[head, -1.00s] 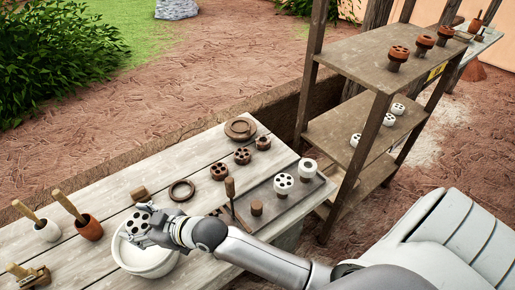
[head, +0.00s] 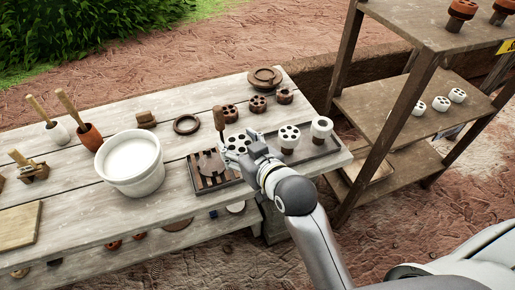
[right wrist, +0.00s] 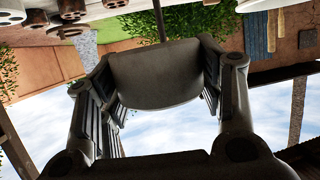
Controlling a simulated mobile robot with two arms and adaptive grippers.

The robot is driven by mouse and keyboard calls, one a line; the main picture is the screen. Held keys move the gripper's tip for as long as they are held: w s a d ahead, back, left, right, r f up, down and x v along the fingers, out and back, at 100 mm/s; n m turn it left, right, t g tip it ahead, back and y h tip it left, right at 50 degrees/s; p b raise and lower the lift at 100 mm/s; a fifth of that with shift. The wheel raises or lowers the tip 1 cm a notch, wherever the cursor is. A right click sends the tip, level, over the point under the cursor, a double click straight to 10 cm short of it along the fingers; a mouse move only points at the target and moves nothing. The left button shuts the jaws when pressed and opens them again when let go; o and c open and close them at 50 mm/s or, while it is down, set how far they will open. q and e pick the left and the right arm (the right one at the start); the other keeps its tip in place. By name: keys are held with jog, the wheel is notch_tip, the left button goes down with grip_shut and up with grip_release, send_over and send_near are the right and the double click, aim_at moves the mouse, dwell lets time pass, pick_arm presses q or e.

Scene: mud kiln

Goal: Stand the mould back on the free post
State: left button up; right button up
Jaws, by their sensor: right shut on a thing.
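The white mould (head: 238,143), with dark holes in its top, is held upright in my right gripper (head: 246,150) above the left part of the dark tray (head: 333,146). The gripper is shut on it. In the right wrist view a shaded rounded body (right wrist: 155,78) fills the space between the fingers. The free post is hidden behind the gripper and mould, so I cannot tell whether they touch. Another white holed mould (head: 289,134) and a white ring-shaped mould (head: 321,128) stand on the tray to the right. My left gripper is not in view.
A white bucket (head: 131,178) stands left of a slatted rack (head: 202,180). A wooden-handled tool (head: 219,119) rises close behind the held mould. Brown holed pieces (head: 257,104) lie behind the tray. A wooden shelf (head: 405,108) stands at the right.

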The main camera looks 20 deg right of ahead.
jog(key=w+d+f, duration=0.2)
jog(key=w, duration=0.1)
jog(key=w+d+f, duration=0.2)
jog(key=f, duration=0.1)
jog(key=w+d+f, duration=0.2)
jog(key=w+f, duration=0.1)
jog(key=shift+w, duration=0.35)
jog(key=shift+w+d+f+p, duration=0.15)
jog(key=shift+f+p, duration=0.4)
jog(key=shift+f, duration=1.2)
jog(key=shift+f, duration=0.15)
jog(key=o, duration=1)
jog(key=shift+o, duration=0.2)
